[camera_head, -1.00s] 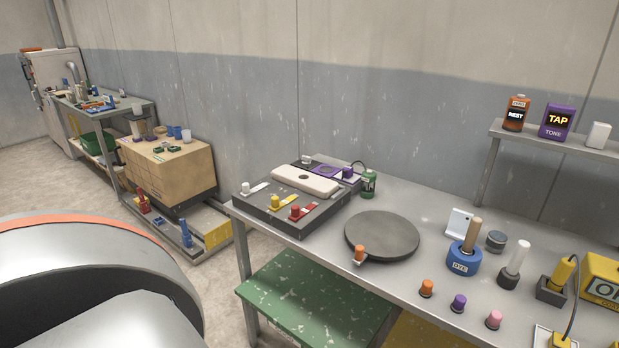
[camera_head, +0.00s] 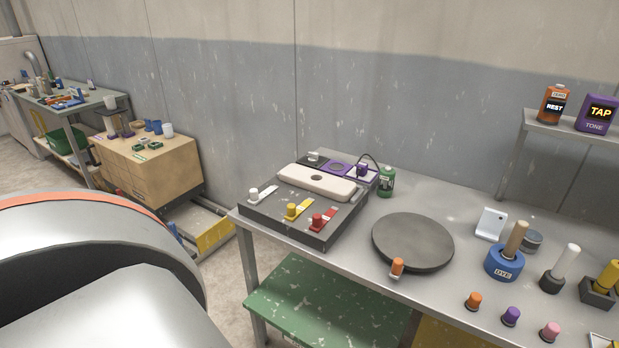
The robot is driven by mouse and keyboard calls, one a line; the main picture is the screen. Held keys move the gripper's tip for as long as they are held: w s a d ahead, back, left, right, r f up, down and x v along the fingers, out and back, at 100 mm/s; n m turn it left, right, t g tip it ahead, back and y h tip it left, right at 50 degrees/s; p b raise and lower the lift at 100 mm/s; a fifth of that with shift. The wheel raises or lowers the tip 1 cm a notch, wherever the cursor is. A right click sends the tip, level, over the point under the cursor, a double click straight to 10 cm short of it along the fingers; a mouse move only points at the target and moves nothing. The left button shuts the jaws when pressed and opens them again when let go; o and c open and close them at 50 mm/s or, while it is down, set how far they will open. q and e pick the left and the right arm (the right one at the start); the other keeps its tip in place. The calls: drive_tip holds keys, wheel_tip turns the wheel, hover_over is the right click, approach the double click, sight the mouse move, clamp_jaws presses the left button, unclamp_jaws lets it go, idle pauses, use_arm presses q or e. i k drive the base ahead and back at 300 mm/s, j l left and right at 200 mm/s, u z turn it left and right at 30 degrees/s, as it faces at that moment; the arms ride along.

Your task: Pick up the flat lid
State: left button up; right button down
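No thing is plainly marked as the flat lid. A small dark grey round piece (camera_head: 531,241) lies on the grey table behind the blue dye pot (camera_head: 504,262) and is partly hidden by it; I cannot tell if it is a lid. A large flat dark disc (camera_head: 412,241) lies on the table left of the pot, with an orange knob (camera_head: 397,267) at its front edge. Neither of my grippers is in view. A large grey part of my own body fills the lower left corner.
A dark box (camera_head: 302,220) with coloured levers stands at the table's (camera_head: 450,312) left end. A green bottle (camera_head: 386,182) stands behind the disc. Several coloured knobs line the front right. A shelf (camera_head: 552,127) stands at the back right. A green-topped surface (camera_head: 325,305) is below.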

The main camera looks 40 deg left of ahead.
sight(339, 190)
drive_tip(key=k+j, duration=0.1)
drive_tip(key=j, duration=1.45)
